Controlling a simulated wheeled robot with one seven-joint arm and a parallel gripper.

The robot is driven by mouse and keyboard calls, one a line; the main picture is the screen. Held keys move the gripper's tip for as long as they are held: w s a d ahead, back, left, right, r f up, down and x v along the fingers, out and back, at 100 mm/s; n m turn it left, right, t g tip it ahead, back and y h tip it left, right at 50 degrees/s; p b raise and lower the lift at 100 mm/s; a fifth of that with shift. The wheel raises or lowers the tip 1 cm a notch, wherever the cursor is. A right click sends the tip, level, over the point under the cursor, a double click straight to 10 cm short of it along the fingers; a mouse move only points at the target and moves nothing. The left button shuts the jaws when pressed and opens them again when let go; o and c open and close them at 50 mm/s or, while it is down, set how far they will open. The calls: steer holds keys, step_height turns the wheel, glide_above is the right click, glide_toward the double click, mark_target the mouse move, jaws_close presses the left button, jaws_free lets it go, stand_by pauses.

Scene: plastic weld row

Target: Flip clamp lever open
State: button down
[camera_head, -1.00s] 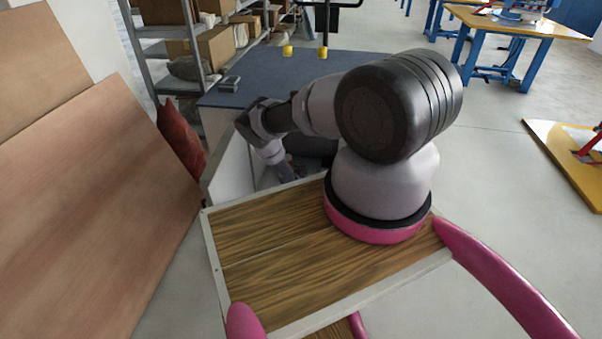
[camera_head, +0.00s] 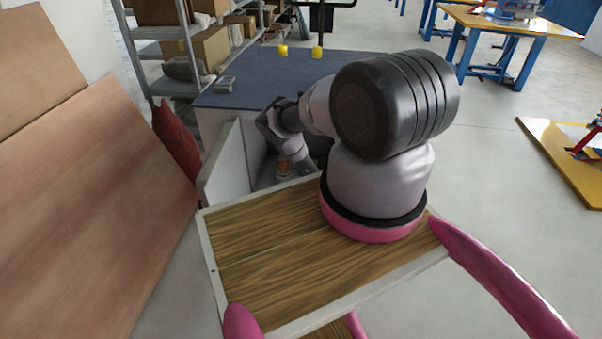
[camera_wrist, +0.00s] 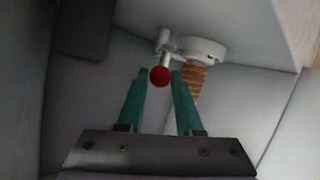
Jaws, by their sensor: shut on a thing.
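In the wrist view, the clamp lever (camera_wrist: 165,55) is a short pale rod that ends in a red ball knob (camera_wrist: 160,76). It joins a whitish round clamp body (camera_wrist: 203,48) with an orange coil (camera_wrist: 195,78) beneath it. My gripper (camera_wrist: 160,73) has two green fingers, one on each side of the red knob, and is shut on it. In the head view, a small orange part (camera_head: 284,169) shows low inside the grey enclosure, beside the end of my arm. My fingers and the knob cannot be made out there.
Pale grey walls (camera_wrist: 75,120) surround the clamp closely. In the head view, a blue-topped bench (camera_head: 240,92) with two yellow knobs (camera_head: 317,52) stands behind. Wood panels (camera_head: 80,190) lean at left, beside a red sack (camera_head: 176,142).

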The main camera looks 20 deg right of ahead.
steer(key=shift+d+n+y, duration=0.45)
steer(key=shift+n+y, duration=0.25)
steer(key=shift+y, duration=0.1)
steer(key=c, duration=0.6)
jaws_free()
step_height(320, 180, up, 10)
steer(key=shift+r, duration=0.1)
